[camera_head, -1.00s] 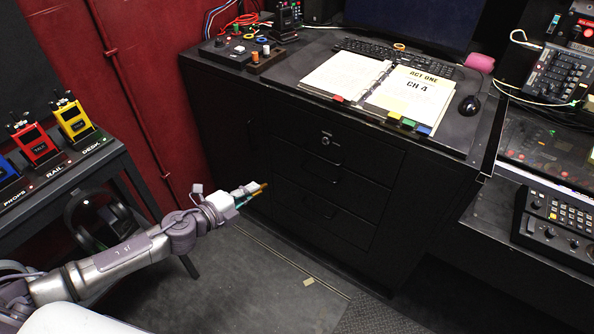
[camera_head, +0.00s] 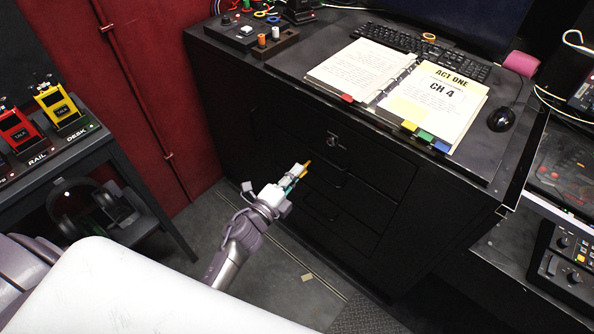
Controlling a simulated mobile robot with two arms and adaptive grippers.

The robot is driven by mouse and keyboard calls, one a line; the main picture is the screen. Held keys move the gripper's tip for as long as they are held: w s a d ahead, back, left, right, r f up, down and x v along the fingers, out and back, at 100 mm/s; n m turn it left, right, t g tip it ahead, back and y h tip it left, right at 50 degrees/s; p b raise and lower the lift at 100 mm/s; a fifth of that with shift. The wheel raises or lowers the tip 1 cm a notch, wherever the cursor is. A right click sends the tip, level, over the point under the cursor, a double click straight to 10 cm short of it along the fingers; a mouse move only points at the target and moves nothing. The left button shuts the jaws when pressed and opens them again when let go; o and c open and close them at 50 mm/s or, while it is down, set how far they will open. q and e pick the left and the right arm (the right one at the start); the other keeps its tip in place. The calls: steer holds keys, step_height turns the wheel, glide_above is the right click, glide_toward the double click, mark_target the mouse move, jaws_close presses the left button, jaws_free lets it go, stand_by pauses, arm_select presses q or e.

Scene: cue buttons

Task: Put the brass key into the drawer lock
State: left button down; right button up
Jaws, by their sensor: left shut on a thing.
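The drawer lock (camera_head: 333,140) is a small round silver fitting on the top drawer of the black desk cabinet (camera_head: 385,175). My left gripper (camera_head: 301,172) is shut on the brass key (camera_head: 307,163), a small yellow-gold piece that shows at the fingertips. The key is below and to the left of the lock and apart from it in the picture. Most of the key is hidden by the fingers. My right gripper is not in view.
An open binder (camera_head: 400,90), a keyboard (camera_head: 425,50) and a mouse (camera_head: 502,119) lie on the desk top. A side table (camera_head: 80,150) with radios on it and headphones (camera_head: 85,205) below stands at the left. Drawer handles stick out under the lock.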

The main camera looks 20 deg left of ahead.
mark_target(309, 162)
arm_select(q)
steer(key=x, duration=0.3)
steer(key=shift+s+d, duration=0.1)
steer(key=shift+d, duration=0.15)
steer(key=x, duration=0.2)
steer(key=shift+w+d+b, duration=0.2)
steer(key=shift+b, duration=0.2)
steer(key=shift+b+x, duration=0.3)
steer(key=shift+x, duration=0.8)
steer(key=shift+w+d, duration=0.25)
steer(key=shift+w, duration=0.2)
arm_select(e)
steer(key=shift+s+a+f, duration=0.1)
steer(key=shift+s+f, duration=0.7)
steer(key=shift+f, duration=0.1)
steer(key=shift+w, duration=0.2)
arm_select(q)
steer(key=shift+s+a, duration=0.15)
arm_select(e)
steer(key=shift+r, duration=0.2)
